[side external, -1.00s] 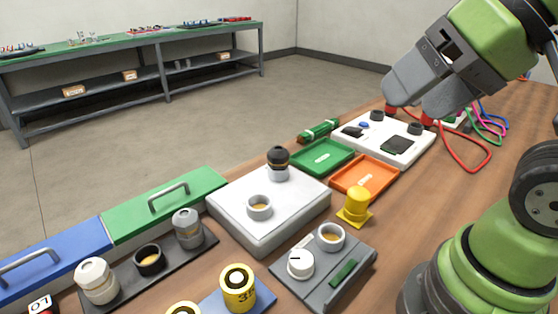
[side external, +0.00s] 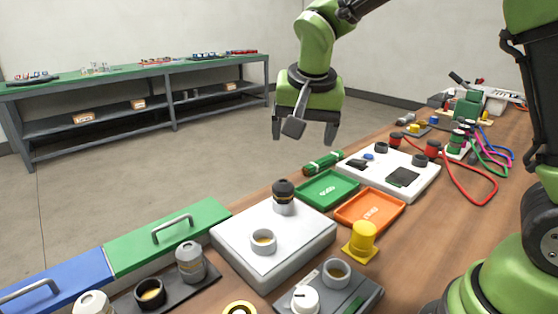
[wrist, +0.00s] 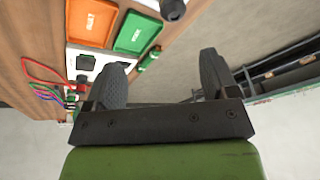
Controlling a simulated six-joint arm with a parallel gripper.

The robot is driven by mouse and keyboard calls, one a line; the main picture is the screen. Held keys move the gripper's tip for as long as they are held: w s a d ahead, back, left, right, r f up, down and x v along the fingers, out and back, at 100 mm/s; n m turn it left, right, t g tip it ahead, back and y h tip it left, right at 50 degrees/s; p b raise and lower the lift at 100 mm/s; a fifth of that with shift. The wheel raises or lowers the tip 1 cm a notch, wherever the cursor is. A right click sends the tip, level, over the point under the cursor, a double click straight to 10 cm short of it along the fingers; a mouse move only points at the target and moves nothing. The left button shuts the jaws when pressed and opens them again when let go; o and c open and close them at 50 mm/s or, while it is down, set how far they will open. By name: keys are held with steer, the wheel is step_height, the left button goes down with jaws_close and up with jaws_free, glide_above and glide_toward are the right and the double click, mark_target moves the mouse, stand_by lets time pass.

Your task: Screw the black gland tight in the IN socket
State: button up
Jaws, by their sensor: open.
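A black gland (side external: 284,189) with a thin gold band stands upright in a pale socket at the back of the white block (side external: 245,255). I cannot tell from here how far it is screwed in. A second pale socket (side external: 263,241) at the front of the block is empty. No IN label is readable. My gripper (side external: 304,128) is open and empty, pointing down, high and behind the gland, apart from everything. In the wrist view, its two fingers (wrist: 160,68) are spread, and part of the gland (wrist: 172,8) shows at the top edge.
Green (side external: 328,189) and orange (side external: 369,211) trays lie right of the block. A yellow piece (side external: 362,241) and a grey box with a knob (side external: 330,292) stand in front. A white panel with cables (side external: 388,172) is farther right. Green and blue lidded bins are at left.

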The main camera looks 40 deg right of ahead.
steer(key=m+h, duration=0.2)
glide_toward(282, 184)
steer(key=w+f, duration=0.1)
steer(key=f, duration=0.1)
steer(key=shift+g, duration=0.4)
steer(key=x, duration=1)
steer(key=shift+d+r, duration=0.15)
steer(key=shift+d, duration=0.2)
steer(key=c, duration=1)
steer(key=o, duration=1)
steer(key=shift+r, duration=0.15)
